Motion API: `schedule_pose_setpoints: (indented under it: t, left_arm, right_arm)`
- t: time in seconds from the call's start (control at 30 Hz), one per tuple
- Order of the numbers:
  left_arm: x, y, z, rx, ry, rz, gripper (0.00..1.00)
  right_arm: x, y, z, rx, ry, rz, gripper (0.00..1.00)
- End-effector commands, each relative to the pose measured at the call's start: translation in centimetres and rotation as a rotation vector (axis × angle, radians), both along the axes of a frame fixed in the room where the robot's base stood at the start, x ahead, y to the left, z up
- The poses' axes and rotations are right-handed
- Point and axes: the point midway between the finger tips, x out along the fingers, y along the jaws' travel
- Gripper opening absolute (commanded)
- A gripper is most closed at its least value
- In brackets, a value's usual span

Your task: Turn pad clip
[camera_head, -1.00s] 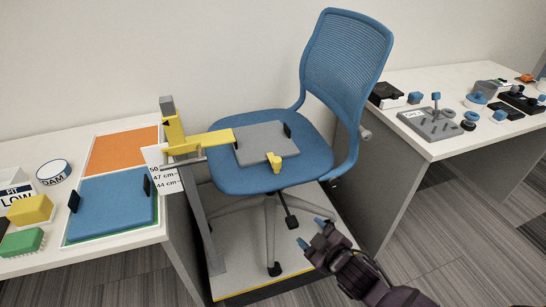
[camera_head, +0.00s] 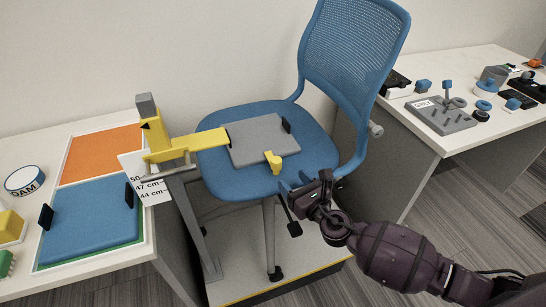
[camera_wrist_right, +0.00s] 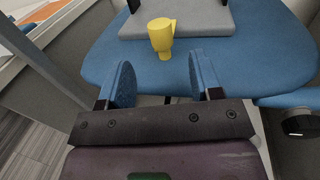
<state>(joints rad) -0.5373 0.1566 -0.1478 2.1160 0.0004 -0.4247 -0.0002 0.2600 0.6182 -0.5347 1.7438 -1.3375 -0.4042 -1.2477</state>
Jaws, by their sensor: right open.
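A yellow pad clip (camera_head: 273,162) sits at the front edge of a grey pad (camera_head: 262,138) on the blue chair seat (camera_head: 222,178). The clip also shows in the right wrist view (camera_wrist_right: 161,36), straight ahead of the fingers and apart from them. My right gripper (camera_head: 293,187) is at the front right edge of the seat, a little to the right of and nearer than the clip. In the right wrist view its two blue fingers (camera_wrist_right: 163,82) are spread with nothing between them. My left gripper is not in view.
A yellow arm on a grey post (camera_head: 172,149) reaches over the seat from the left. The chair's blue backrest (camera_head: 352,60) rises behind. A left table holds blue (camera_head: 90,222) and orange (camera_head: 102,153) pads. A right table holds a grey peg board (camera_head: 440,115).

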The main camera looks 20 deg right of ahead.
Motion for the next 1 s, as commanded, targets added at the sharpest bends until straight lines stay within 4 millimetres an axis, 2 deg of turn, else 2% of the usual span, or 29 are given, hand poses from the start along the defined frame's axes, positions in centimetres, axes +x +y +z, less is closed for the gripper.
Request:
schedule_pose_setpoints:
  t: [0.17, 0.6, 0.8, 1.0]
  left_arm:
    - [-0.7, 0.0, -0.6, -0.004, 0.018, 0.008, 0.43]
    - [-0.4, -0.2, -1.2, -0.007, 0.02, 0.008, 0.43]
    - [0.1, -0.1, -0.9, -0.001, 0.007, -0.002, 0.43]
    - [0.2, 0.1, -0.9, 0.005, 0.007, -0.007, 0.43]
  right_arm:
    - [1.7, 0.4, 0.0, -0.001, -0.001, 0.001, 0.59]
    - [8.4, 2.0, -0.2, 0.001, 0.002, 0.0, 0.59]
    - [10.0, 2.4, -0.1, 0.002, 0.001, 0.0, 0.59]
    - [10.3, 2.4, -0.1, 0.003, 0.002, 0.0, 0.59]
